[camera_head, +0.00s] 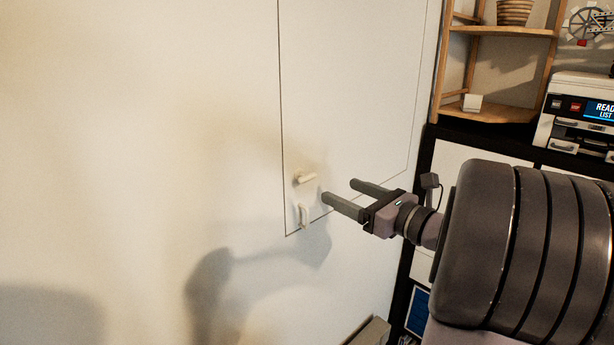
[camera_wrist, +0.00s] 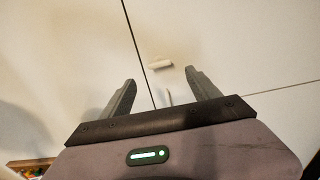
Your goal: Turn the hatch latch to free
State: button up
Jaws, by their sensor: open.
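The hatch (camera_head: 350,80) is a white panel outlined by thin dark seams in the white wall. Near its lower left corner is a small cream latch (camera_head: 306,178), its lever lying roughly level. Below it is a small upright cream handle (camera_head: 304,215). My gripper (camera_head: 339,193) is open and empty, to the right of the latch and apart from it. In the wrist view the latch (camera_wrist: 160,65) shows beyond my open fingers (camera_wrist: 160,88), between them and a little ahead. The handle (camera_wrist: 169,97) shows partly between the fingers.
A wooden corner shelf (camera_head: 505,115) holds a small white box (camera_head: 472,103) and a woven basket (camera_head: 514,12). A printer (camera_head: 580,118) stands on a dark-framed shelf unit (camera_head: 480,137) at the right. The wall left of the hatch is bare.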

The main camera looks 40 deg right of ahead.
aim_at(309, 178)
jog(key=w, duration=0.6)
jog(key=w+a, duration=0.1)
jog(key=w, duration=0.2)
jog(key=shift+w, duration=0.3)
jog(key=c, duration=1.4)
jog(key=shift+o, duration=0.2)
